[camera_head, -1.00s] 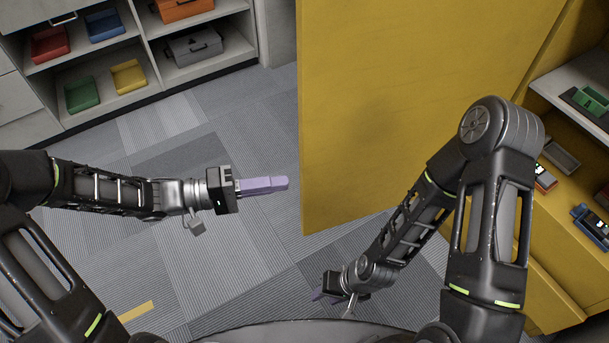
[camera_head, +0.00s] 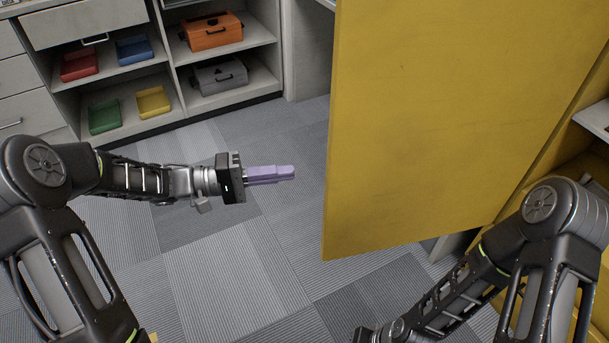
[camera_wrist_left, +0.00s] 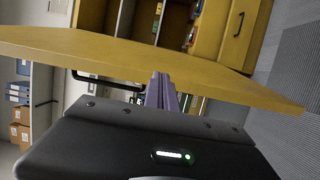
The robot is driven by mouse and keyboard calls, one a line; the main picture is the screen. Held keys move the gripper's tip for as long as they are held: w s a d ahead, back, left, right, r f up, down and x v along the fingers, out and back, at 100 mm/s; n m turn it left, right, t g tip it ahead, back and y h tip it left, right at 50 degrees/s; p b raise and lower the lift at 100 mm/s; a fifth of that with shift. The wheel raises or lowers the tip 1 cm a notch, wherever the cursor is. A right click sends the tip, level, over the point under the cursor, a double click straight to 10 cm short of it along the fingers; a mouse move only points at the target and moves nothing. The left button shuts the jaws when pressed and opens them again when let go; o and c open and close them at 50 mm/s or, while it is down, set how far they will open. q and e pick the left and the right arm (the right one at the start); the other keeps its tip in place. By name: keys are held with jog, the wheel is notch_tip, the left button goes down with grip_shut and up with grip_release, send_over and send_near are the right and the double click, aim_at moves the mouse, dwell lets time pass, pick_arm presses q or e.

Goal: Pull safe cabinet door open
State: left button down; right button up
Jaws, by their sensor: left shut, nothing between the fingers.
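The yellow cabinet door (camera_head: 430,120) stands swung out from the yellow cabinet (camera_head: 590,150) at the right of the head view. In the left wrist view the door (camera_wrist_left: 220,75) shows edge-on across the picture, with a dark handle (camera_wrist_left: 105,82) on one face. My left gripper (camera_head: 290,173) has its purple fingers shut with nothing between them. It is to the left of the door's free edge, with a gap in the head view. In the left wrist view its fingers (camera_wrist_left: 161,92) point toward the door edge. My right gripper is out of view; only its arm shows, in front of the cabinet.
Grey shelves at the back left hold a red tray (camera_head: 79,64), a blue tray (camera_head: 134,49), a green tray (camera_head: 104,116), a yellow tray (camera_head: 153,102), an orange box (camera_head: 212,31) and a grey box (camera_head: 221,76). Carpeted floor (camera_head: 200,270) left of the door is clear.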

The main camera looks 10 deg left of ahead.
pick_arm(q)
jog(key=d, duration=1.1)
jog(key=shift+s+b, duration=0.35)
jog(key=shift+b, duration=0.1)
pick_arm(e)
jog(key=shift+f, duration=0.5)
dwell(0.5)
